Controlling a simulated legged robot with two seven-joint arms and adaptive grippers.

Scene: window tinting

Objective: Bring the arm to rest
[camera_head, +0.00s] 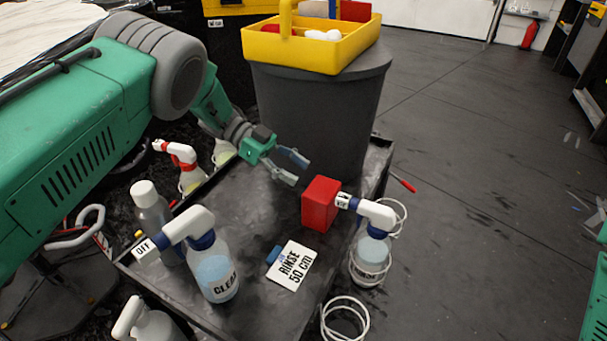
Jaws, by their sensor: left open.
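My left arm comes in from the left as a large green and grey limb. Its gripper (290,168) is above the dark cart top, left of and a little behind a red block (320,203). The grey fingers are spread apart with nothing between them, and the gripper looks clear of the block. At the right edge, green parts show, but no right gripper is in view.
A grey bin (315,115) with a yellow caddy (318,52) stands behind. Open floor (480,150) lies to the right.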

